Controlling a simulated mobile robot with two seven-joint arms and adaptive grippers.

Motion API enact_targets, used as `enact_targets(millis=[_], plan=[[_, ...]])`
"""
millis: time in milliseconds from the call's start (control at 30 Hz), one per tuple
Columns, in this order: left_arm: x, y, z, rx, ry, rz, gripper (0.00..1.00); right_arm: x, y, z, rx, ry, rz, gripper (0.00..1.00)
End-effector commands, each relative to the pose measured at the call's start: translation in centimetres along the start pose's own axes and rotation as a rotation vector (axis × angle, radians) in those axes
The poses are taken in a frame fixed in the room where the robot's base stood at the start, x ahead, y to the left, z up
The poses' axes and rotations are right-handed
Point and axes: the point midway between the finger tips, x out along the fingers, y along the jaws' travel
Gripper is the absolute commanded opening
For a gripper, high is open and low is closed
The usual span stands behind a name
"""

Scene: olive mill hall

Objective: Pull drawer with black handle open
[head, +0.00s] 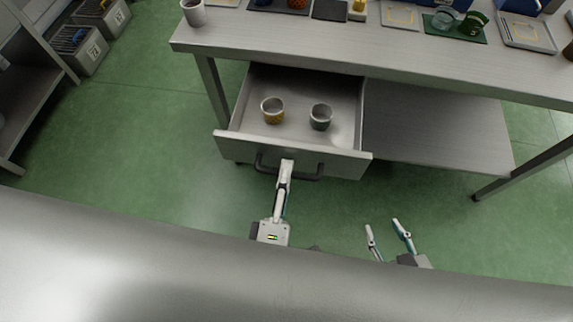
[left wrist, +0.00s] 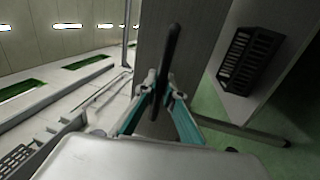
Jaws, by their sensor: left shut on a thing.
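The drawer (head: 240,140) under the workbench stands pulled out, with its inside showing in the head view. Its black handle (head: 310,177) runs across the front panel. My left gripper (head: 287,165) is at the middle of the handle and shut on it. In the left wrist view, the black handle (left wrist: 171,60) lies between the fingertips of the left gripper (left wrist: 162,88).
The workbench top (head: 320,43) holds several items, among them a cup (head: 194,13) at its left corner and a green mat (head: 467,36). A lower shelf (head: 430,135) lies right of the drawer. Grey bins (head: 78,50) stand at upper left. Green floor (head: 130,130) is clear at left.

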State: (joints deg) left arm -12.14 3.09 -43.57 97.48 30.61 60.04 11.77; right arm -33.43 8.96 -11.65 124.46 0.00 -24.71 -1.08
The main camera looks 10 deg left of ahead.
Motion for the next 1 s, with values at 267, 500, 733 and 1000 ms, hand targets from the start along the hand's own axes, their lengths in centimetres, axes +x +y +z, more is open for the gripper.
enact_targets(millis=[267, 500, 733, 1000], plan=[[-0.1, 0.0, 0.1, 0.0, -0.002, -0.001, 0.0, 0.1, 0.2, -0.7, -0.001, 0.012, 0.003, 0.4], [0.0, 0.0, 0.1, 0.0, -0.001, -0.001, 0.25, 0.1, 0.3, -1.1, -0.001, 0.019, 0.005, 0.4], [0.0, 0.1, 0.0, -0.001, 0.0, 0.0, 0.25, 0.2, 0.2, -0.9, 0.002, 0.016, 0.004, 0.4], [0.6, 3.4, 0.0, -0.005, 0.002, 0.002, 0.25, 0.1, 0.2, -0.8, 0.0, 0.014, 0.003, 0.4]])
